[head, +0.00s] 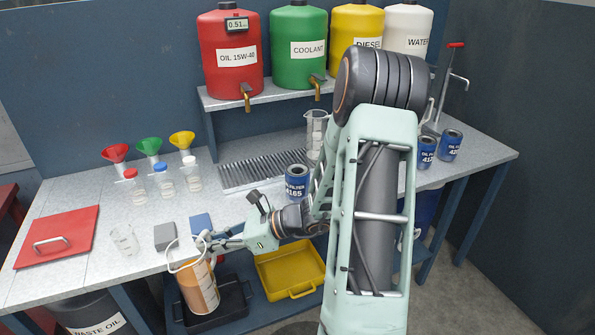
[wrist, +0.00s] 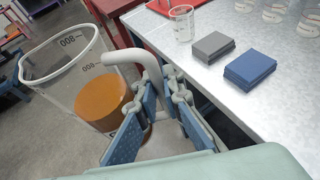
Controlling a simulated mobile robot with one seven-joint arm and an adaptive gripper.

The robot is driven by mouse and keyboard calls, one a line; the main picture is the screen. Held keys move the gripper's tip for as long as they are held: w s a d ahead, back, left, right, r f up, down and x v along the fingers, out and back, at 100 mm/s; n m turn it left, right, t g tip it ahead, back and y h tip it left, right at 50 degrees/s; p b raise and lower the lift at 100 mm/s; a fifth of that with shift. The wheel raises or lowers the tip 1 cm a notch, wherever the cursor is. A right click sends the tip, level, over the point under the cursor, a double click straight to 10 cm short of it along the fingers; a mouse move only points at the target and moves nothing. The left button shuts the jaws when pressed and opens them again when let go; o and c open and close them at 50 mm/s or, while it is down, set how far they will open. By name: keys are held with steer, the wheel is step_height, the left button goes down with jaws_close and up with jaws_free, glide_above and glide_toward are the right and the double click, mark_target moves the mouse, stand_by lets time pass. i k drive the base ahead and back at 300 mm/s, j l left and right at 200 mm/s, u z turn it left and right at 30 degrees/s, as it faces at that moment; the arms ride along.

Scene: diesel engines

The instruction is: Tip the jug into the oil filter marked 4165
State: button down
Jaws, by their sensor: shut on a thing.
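A clear jug (head: 201,284) with a white handle holds amber liquid. My gripper (head: 215,243) is shut on the jug's handle and holds it in front of the bench's front edge, over the dark tray. The jug looks slightly tilted. In the wrist view the jug (wrist: 62,72) is at the left, with my gripper's fingers (wrist: 150,112) around its pale handle. The blue oil filter marked 4165 (head: 296,184) stands upright on the bench, to the right of and behind the jug. Its inside cannot be made out.
Filters marked 412- (head: 427,151) and 420- (head: 450,145) stand at the right, partly behind my arm. A clear cylinder (head: 316,135) stands behind filter 4165. Sponge-like blocks (head: 165,236), a small beaker (head: 124,239), capped bottles (head: 163,180) and a red lid (head: 57,238) occupy the left bench.

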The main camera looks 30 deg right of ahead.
mark_target(296, 174)
steer(key=l+z, duration=0.2)
steer(key=l, duration=0.35)
steer(key=l+z, duration=0.25)
steer(key=l, duration=0.3)
steer(key=i+l+z, duration=0.2)
steer(key=l, duration=0.35)
steer(key=k, duration=0.05)
